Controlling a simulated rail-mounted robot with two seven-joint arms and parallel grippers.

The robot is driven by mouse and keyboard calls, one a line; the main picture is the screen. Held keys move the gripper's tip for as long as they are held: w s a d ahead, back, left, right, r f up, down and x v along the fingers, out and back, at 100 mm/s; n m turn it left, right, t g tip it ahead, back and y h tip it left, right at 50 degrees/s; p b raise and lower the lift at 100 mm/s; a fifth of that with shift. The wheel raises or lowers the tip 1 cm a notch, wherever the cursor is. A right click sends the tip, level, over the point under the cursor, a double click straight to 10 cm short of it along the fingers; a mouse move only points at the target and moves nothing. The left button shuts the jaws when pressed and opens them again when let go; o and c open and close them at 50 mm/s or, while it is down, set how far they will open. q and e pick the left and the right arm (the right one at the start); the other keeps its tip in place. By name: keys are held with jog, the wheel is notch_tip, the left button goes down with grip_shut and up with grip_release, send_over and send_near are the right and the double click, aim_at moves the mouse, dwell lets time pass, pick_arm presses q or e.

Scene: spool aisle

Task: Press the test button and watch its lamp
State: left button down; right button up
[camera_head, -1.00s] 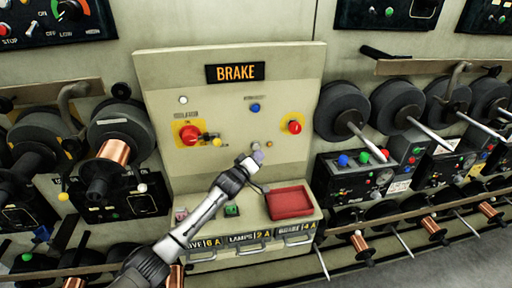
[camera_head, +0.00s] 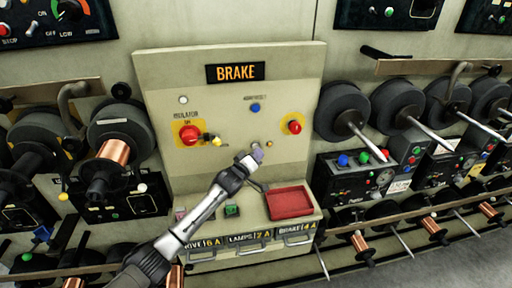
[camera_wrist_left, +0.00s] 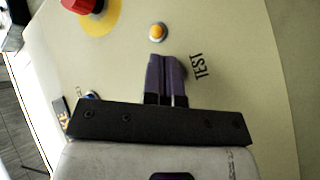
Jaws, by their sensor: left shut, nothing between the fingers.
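My left gripper (camera_head: 258,155) is shut and empty, with its fingers pointing at the cream BRAKE panel (camera_head: 220,105). In the left wrist view its dark fingers (camera_wrist_left: 166,68) lie beside the TEST label (camera_wrist_left: 199,67). The test button is not visible there; the fingers probably cover it. A small pale round fitting (camera_head: 255,145) shows just above the fingertips in the head view and may be that button. Contact cannot be told. The amber lamp (camera_wrist_left: 157,32) has a pale rim and also shows in the head view (camera_head: 270,145). Whether it is lit is unclear.
Red knobs on yellow plates sit at the panel's right (camera_head: 295,127) and left (camera_head: 189,134). A blue button (camera_head: 255,108) is above the gripper. A red tray (camera_head: 290,203) rests on the ledge below. Spool racks (camera_head: 345,110) flank the panel.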

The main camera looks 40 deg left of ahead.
pick_arm(q)
jog(key=shift+w+a, duration=0.3)
jog(key=shift+a, duration=0.05)
dwell(0.6)
jog(key=shift+s, duration=0.1)
jog(key=shift+s+d+p, duration=0.55)
jog(key=shift+d+p, duration=0.15)
jog(key=shift+p, duration=0.05)
jog(key=s+d+p, duration=0.3)
jog(key=d+p, duration=0.1)
jog(key=p, duration=0.1)
jog(key=shift+s+d, duration=0.3)
jog(key=shift+s, duration=0.1)
dwell(0.5)
